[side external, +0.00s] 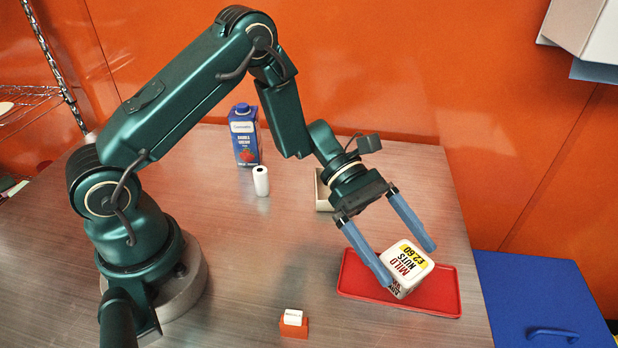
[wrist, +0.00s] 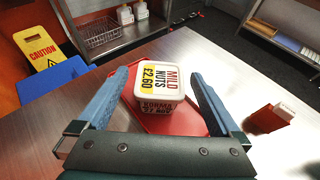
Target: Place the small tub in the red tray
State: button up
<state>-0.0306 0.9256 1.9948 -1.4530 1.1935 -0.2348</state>
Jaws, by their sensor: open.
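My gripper (side external: 411,266) is open, one finger on each side of the tub. In the wrist view my gripper (wrist: 160,76) shows a gap between each finger and the tub.
A blue carton (side external: 244,135), a white paper roll (side external: 261,181) and a beige container (side external: 322,192) stand farther back. A blue chest (side external: 530,300) is beyond the table's right edge. The table's middle is clear.

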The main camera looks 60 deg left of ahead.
jog(key=v, duration=0.7)
jog(key=shift+s+r+m, duration=0.25)
jog(key=shift+r+m, duration=0.05)
jog(key=shift+r, duration=0.05)
jog(key=s+a+r+m+t+y, duration=0.2)
jog(key=s+a+r+m+y, duration=0.2)
jog(key=s+m+y, duration=0.2)
jog(key=s+a+r+m+t+y, duration=0.3)
jog(key=s+m+y, duration=0.4)
jog(key=m, duration=0.4)
jog(key=shift+s+a+r+t, duration=0.3)
jog(key=shift+s+a+r, duration=0.05)
jog(key=shift+a+r, duration=0.55)
